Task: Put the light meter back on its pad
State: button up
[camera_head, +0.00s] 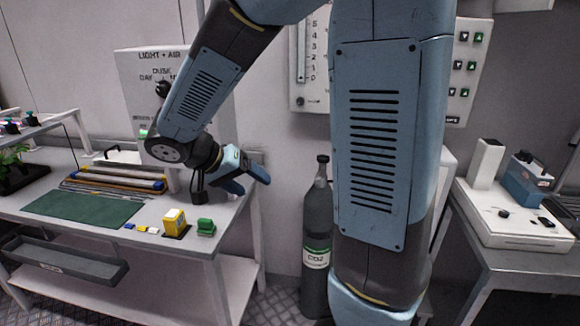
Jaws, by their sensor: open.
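A small yellow box-shaped device with a pale face (174,221), which looks like the light meter, stands upright near the front right of the left bench. A dark flat pad (186,233) shows under its lower right edge; I cannot tell how squarely it sits there. My gripper (251,184) is open and empty. It is above and to the right of the yellow device, near the bench's right end, its blue fingers apart and pointing down to the right.
A green block (206,227) stands right beside the yellow device. Small coloured pieces (141,228) and a green mat (84,208) lie to the left. A black upright item (198,188) is behind. A CO2 cylinder (316,235) stands right of the bench.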

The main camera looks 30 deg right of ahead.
jog(key=s+d+r+n+t+y, duration=0.2)
jog(key=s+r+n+y, duration=0.1)
jog(key=s, duration=0.4)
jog(key=s+d+r+n+t+y, duration=0.1)
jog(key=s+r+n+t+y, duration=0.1)
jog(key=s+r+y, duration=0.3)
jog(key=shift+s+d+r+n+t+y, duration=0.35)
jog(key=shift+s+r+n, duration=0.35)
jog(key=shift+s+r, duration=0.25)
jog(key=shift+f, duration=0.1)
